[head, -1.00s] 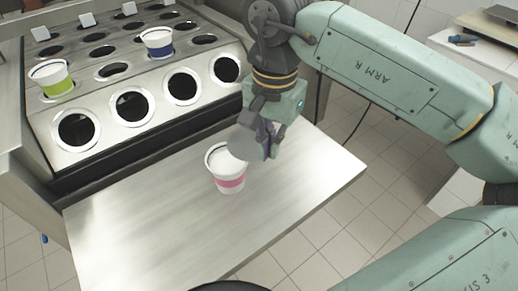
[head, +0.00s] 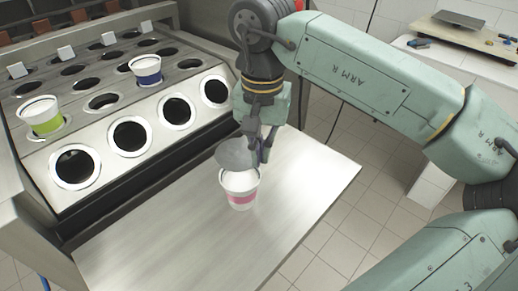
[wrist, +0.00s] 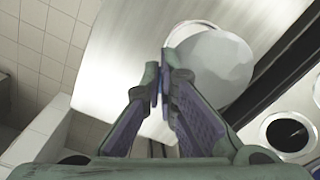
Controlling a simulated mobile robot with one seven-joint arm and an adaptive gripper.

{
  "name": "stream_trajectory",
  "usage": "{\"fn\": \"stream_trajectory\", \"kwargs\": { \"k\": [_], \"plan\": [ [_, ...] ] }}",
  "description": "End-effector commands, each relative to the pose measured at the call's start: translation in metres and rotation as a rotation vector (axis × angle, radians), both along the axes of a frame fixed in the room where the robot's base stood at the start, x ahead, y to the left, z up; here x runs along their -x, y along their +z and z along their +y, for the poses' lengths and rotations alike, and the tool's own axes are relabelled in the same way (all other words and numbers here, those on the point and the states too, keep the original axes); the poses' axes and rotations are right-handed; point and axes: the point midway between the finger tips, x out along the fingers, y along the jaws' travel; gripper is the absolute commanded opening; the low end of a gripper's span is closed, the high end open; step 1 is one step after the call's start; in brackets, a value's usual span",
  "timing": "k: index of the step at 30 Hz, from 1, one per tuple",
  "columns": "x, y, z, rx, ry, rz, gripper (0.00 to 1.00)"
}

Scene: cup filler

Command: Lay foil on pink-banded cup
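The pink-banded cup (head: 241,190) stands upright on the metal shelf (head: 150,250) in front of the machine. White shows inside its open top. My gripper (head: 262,150) is shut on a grey round foil (head: 234,154), pinched at its edge. The foil is just above the cup's back rim, tilted; the head view does not settle whether it touches. In the wrist view my gripper (wrist: 163,85) has its fingertips together at the foil's edge. There the foil (wrist: 210,68) hides most of the cup, leaving part of its white rim (wrist: 184,32) showing.
The machine's panel of round holes (head: 130,135) rises behind the shelf. A green-banded cup (head: 42,118) and a blue-banded cup (head: 147,70) sit in its holes. The shelf is clear around the pink-banded cup. A scale (head: 455,28) stands on a side counter.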

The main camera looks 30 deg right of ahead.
Motion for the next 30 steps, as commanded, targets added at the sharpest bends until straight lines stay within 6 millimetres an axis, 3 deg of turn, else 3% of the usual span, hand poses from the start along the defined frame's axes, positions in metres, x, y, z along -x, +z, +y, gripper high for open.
{"fn": "stream_trajectory", "kwargs": {
  "k": [18, 30],
  "plan": [
    [0.000, -0.058, 0.000, 0.001, 0.000, -0.001, 0.00],
    [0.000, -0.063, 0.000, 0.000, 0.000, 0.000, 0.00]
  ]
}}
